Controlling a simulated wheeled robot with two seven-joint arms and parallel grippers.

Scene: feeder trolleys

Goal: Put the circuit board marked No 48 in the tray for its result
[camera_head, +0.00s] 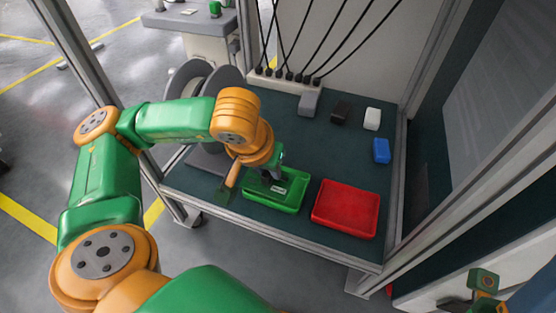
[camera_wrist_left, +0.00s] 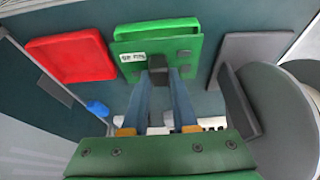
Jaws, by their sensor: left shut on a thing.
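My left gripper (camera_head: 268,177) is at the green tray (camera_head: 275,205) on the bench. In the left wrist view the gripper (camera_wrist_left: 160,77) is shut on a dark block on the green circuit board (camera_wrist_left: 127,72). The board has a white label (camera_wrist_left: 132,58), whose text I cannot read for certain, and several dark parts. The board lies over or in the green tray (camera_wrist_left: 157,22); I cannot tell whether it touches the tray floor. The red tray (camera_head: 345,208) is to the right and looks empty. Part of my right arm (camera_head: 484,281) shows at the lower right.
A grey block (camera_head: 309,102), a black block (camera_head: 341,110), a white block (camera_head: 372,119) and a blue block (camera_head: 381,150) stand at the back and right of the bench. Grey reels (camera_head: 190,78) stand at the left. Metal posts frame the bench. Black cables hang behind.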

